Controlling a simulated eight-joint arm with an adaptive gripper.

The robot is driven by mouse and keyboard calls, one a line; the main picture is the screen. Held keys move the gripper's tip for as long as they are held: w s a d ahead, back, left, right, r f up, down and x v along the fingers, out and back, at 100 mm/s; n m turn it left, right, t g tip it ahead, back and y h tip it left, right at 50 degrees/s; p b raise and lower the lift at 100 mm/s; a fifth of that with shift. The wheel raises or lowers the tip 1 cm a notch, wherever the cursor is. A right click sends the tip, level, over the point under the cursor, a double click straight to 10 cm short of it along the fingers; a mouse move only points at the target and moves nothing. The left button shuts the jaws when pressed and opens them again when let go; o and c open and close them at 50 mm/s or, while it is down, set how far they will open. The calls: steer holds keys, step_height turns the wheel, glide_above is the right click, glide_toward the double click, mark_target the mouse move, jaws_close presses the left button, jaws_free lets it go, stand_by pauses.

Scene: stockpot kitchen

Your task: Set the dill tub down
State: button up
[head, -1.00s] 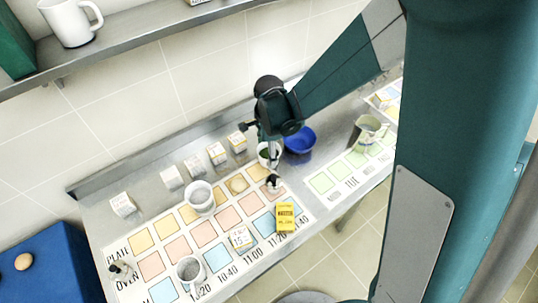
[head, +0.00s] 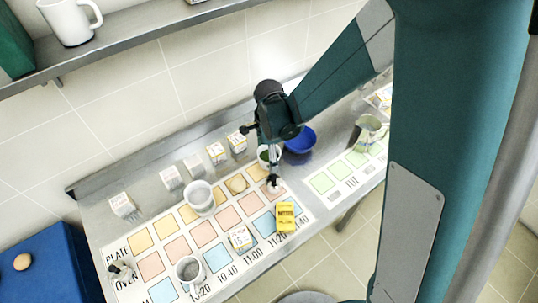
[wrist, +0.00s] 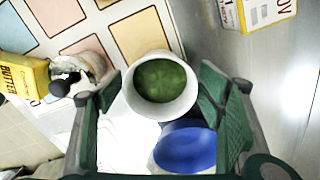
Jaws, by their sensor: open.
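The dill tub is a white round tub with green contents (wrist: 162,82); it also shows in the head view (head: 264,154), partly hidden by my gripper. It stands upright at the upper right part of the coloured chart (head: 205,233). My gripper (head: 271,155) is above and around it. In the wrist view, the two green fingers (wrist: 160,112) are spread on either side of the tub, with visible gaps.
A dark-knobbed shaker (head: 273,184) and a yellow butter box (head: 286,216) are in front. Small cartons (head: 217,153) line the back; a white pot (head: 200,198) is left.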

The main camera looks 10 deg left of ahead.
steer(key=shift+r, duration=0.2)
step_height(320, 180, up, 12)
steer(key=p, duration=0.1)
stand_by(0.8)
stand_by(0.6)
steer(key=s+d+r+n+t, duration=0.35)
steer(key=d+r+n, duration=0.25)
steer(key=d+r, duration=0.8)
steer(key=s+d+r+n+t, duration=0.1)
steer(key=s+d+n+t, duration=0.1)
steer(key=s+d, duration=0.4)
steer(key=s+d+r+n+t, duration=0.1)
steer(key=s+d+n, duration=0.4)
steer(key=d, duration=0.7)
steer(key=shift+s+r+n+t, duration=0.35)
steer(key=shift+s+r, duration=0.1)
steer(key=shift+s, duration=0.1)
